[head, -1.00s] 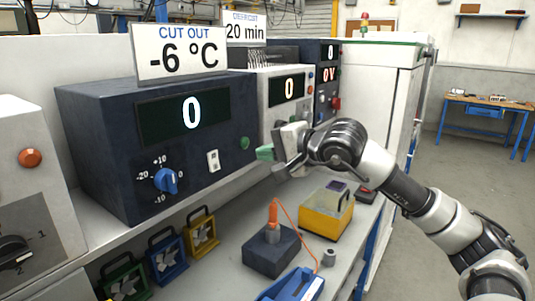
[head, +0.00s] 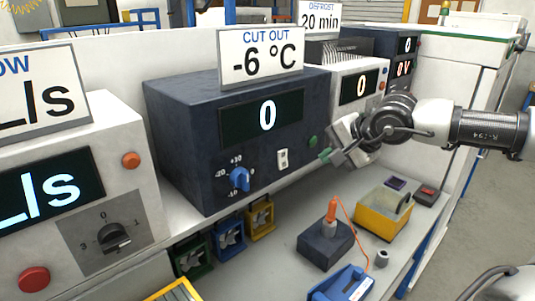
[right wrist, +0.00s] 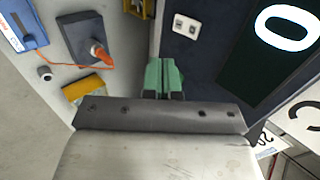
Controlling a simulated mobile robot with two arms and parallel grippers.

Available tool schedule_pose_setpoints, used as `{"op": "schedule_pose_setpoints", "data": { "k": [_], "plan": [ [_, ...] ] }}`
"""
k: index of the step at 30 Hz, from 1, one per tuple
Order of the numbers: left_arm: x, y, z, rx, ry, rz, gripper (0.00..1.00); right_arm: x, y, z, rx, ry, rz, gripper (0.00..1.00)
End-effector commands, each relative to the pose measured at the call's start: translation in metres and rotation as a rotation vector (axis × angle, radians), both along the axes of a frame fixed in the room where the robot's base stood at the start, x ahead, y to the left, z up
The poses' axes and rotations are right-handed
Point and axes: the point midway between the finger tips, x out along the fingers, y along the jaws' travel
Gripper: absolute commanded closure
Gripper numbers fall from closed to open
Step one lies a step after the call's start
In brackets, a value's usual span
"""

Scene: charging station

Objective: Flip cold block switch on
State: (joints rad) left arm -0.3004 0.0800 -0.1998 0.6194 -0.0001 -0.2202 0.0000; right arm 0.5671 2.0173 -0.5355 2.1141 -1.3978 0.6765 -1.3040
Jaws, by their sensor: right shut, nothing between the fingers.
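The cold block appears to be the dark blue box (head: 190,130) under the "CUT OUT -6 °C" sign (head: 260,55). Its display (head: 262,118) reads 0. A blue knob (head: 239,178) and a small white rocker switch (head: 282,158) are on its front. The switch also shows in the right wrist view (right wrist: 186,26); its position is too small to tell. My right gripper (head: 332,156) is shut and empty, right of the switch and apart from it, close to a green lamp (head: 312,141). Its green fingertips (right wrist: 163,72) point toward the box front. My left gripper is out of view.
A white box (head: 362,82) stands right of the blue one, and a white unit with a rotary switch (head: 115,237) stands left. Below are green, blue and gold fan blocks (head: 260,220), an orange-handled tool (head: 332,208) on a dark block, and a yellow container (head: 385,210).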

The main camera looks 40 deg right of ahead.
Motion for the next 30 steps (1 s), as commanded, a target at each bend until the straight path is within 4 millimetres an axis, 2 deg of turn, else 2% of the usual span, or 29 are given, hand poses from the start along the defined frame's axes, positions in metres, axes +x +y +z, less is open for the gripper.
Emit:
{"op": "schedule_pose_setpoints", "data": {
  "k": [6,17,22,30],
  "plan": [
    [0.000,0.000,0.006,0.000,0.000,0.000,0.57,-0.009,-0.007,0.004,-0.004,0.028,-0.032,1.00],
    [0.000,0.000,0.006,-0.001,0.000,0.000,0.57,-0.008,-0.007,0.003,-0.003,0.028,-0.031,1.00],
    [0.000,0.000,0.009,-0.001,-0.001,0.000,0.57,0.001,-0.006,-0.006,-0.004,0.030,-0.030,1.00],
    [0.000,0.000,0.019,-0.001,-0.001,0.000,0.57,0.029,-0.003,-0.036,0.001,0.031,-0.028,1.00]
  ]
}}
